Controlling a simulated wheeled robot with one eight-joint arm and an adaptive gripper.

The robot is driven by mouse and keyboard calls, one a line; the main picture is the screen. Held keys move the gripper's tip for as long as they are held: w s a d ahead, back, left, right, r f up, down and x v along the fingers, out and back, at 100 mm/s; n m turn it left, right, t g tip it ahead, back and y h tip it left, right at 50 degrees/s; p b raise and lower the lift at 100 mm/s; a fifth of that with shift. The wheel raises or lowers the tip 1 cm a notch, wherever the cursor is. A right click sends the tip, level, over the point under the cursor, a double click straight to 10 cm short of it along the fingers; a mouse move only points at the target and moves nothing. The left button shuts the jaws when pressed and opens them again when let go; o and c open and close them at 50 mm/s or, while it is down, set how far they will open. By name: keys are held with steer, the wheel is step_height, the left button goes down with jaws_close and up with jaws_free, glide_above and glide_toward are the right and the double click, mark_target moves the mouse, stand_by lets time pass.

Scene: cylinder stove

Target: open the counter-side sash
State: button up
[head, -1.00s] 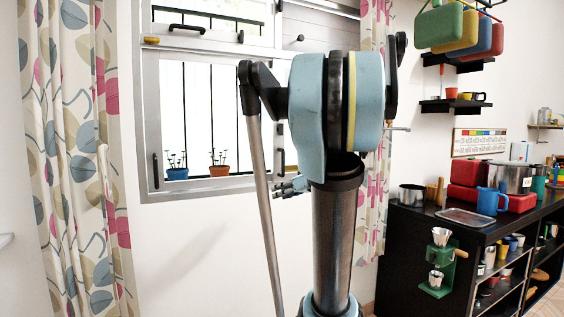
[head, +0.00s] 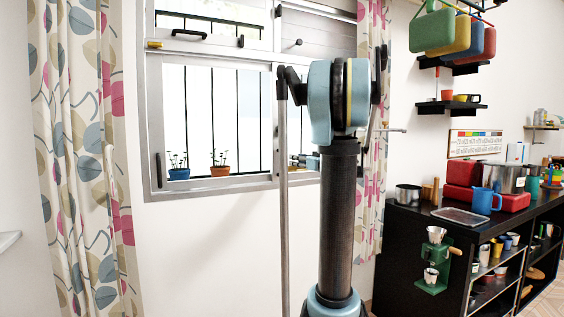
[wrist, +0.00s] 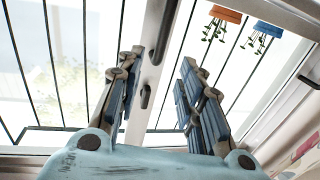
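The window (head: 215,187) has a grey-white frame, and my arm covers its right, counter-side part in the head view. How the counter-side sash stands cannot be told. In the wrist view, which looks upside down, a pale upright (wrist: 157,70) runs between panes. It bears a long dark handle (wrist: 163,32) and a shorter dark fitting (wrist: 147,95). My gripper (wrist: 162,62) is open, one finger on each side of the upright in the picture. Nothing is visibly held, and contact cannot be told. In the head view the gripper is mostly hidden behind my arm.
Orange (head: 219,171) and blue (head: 179,174) flowerpots stand outside by dark bars. Patterned curtains hang left (head: 80,150) and right (head: 368,190) of the window. The black counter (head: 410,245) at right carries kitchenware. Shelves (head: 455,107) and hanging boards are above it.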

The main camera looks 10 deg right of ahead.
mark_target(283, 158)
steer(key=x, duration=1.1)
steer(key=shift+w+a, duration=0.2)
steer(key=shift+w, duration=0.15)
jaws_close()
